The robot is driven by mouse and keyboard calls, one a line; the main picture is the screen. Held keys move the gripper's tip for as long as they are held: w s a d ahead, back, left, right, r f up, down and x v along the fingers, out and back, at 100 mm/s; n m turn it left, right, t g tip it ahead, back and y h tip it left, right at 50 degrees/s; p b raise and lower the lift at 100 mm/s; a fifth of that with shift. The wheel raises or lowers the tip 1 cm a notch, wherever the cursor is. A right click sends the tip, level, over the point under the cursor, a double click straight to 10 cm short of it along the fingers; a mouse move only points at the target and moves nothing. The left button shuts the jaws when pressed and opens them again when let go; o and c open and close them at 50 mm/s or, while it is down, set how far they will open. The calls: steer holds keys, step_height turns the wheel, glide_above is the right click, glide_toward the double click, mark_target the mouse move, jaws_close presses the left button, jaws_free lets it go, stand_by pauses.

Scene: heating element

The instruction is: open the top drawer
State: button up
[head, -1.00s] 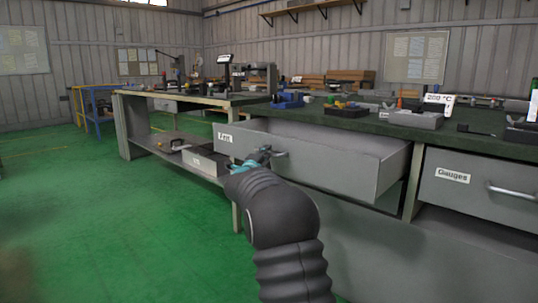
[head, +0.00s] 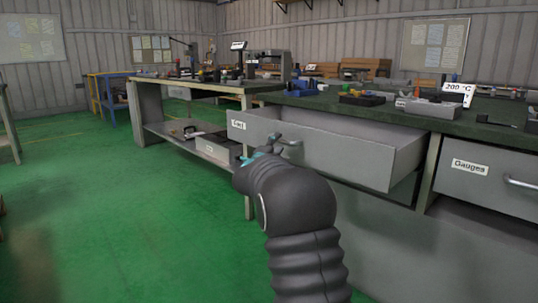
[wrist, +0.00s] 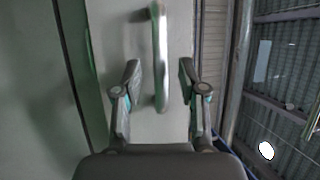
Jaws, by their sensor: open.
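The top drawer (head: 345,155), grey with a small label at its left end, is pulled well out from under the green bench top. Its bar handle (head: 293,147) is on the front face, partly hidden by my gripper. My gripper (head: 268,147) is at the handle. In the wrist view, the handle (wrist: 160,60) runs between the two spread fingers of my gripper (wrist: 160,82), with space on both sides. The gripper is open and does not clamp the handle.
A second drawer (head: 482,178), labelled Gauges, is closed at the right. The green bench top (head: 420,118) carries trays, tools and a 200 °C sign (head: 457,94). A lower shelf (head: 180,135) holds a grey box (head: 212,149). The green floor (head: 110,210) at left is clear.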

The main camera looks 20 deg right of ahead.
steer(key=v, duration=0.8)
steer(key=shift+s+a, duration=0.25)
steer(key=shift+a, duration=0.05)
steer(key=shift+f, duration=0.1)
